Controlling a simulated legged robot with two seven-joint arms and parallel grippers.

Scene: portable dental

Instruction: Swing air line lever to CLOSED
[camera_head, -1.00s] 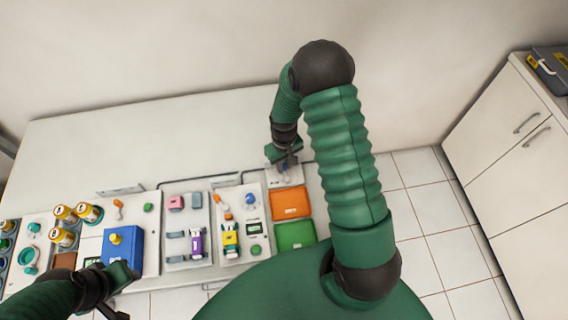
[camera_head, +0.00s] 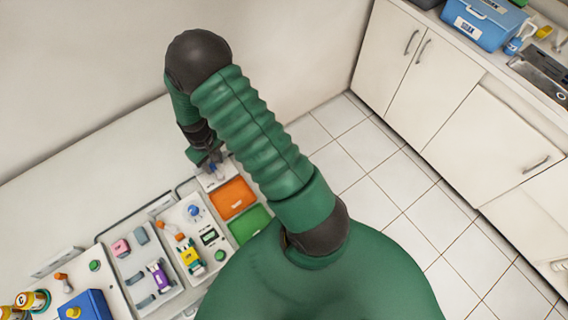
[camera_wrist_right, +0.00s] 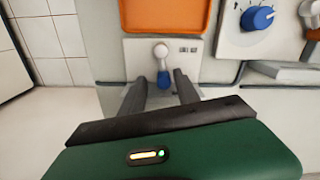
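The air line lever (camera_wrist_right: 163,74) shows in the right wrist view, with a pale round pivot and a blue handle, on a light plate (camera_wrist_right: 134,62) below the orange tray. Its handle points toward my gripper and lies between the fingers. My right gripper (camera_wrist_right: 162,88) has its two dark fingers apart, one on each side of the blue handle, with visible gaps. In the head view my right gripper (camera_head: 212,165) is over the same plate at the far right of the bench. The lever's labels are too small to read. My left gripper is out of the head view.
An orange tray (camera_head: 233,197) and a green tray (camera_head: 250,224) lie beside the lever plate. A panel with a blue knob (camera_head: 193,211) is to their left. Tools and a blue box (camera_head: 88,306) stand further left. Cabinets (camera_head: 440,80) stand across the tiled floor (camera_head: 400,205).

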